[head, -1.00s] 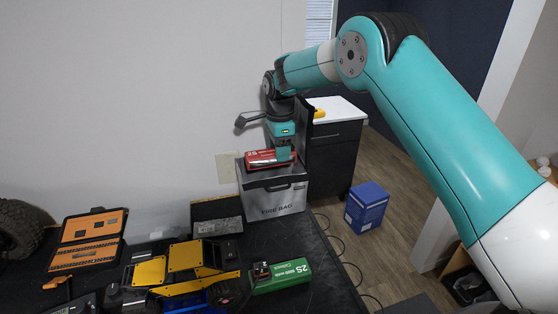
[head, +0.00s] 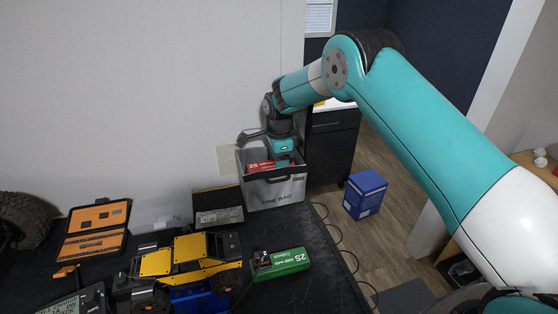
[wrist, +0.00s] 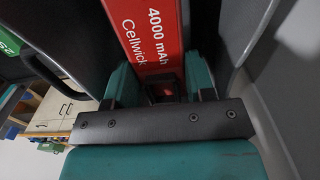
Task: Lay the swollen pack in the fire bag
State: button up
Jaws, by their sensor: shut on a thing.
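The red pack (head: 261,166), marked 2S, is partly below the rim of the grey fire bag (head: 275,192), which stands open at the back right of the black table. My gripper (head: 284,162) is at the bag's mouth, pointing down, shut on the pack. In the wrist view the red pack (wrist: 153,40) shows "4000 mAh Cellwick" and sits between the two teal fingers (wrist: 160,85), with grey bag walls on both sides. Whether the pack touches the bag's floor is hidden.
A green 2S pack (head: 282,264) lies in front of the bag, beside the yellow crawler (head: 185,256). An open orange tool case (head: 95,230) is at left. A dark box (head: 218,207) stands left of the bag. A blue box (head: 365,194) is on the floor.

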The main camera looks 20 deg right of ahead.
jog(key=shift+f, duration=0.3)
jog(key=o, duration=1.1)
jog(key=shift+r+p, duration=0.4)
jog(key=shift+r, duration=0.25)
notch_tip(320, 180, up, 11)
jog(key=b, duration=0.7)
jog(key=s+a+r+n, duration=0.2)
jog(key=s+r+n, duration=0.3)
jog(key=s+n, duration=0.15)
jog(key=s+a+n+y, duration=0.1)
jog(key=s+n+y, duration=0.1)
jog(key=s+n, duration=0.7)
jog(key=s+a+n+y, duration=0.1)
jog(key=s+n, duration=0.8)
jog(key=s, duration=1.6)
jog(key=shift+s+a+n+y, duration=0.3)
jog(key=shift+n+y, duration=0.05)
jog(key=shift+y, duration=0.25)
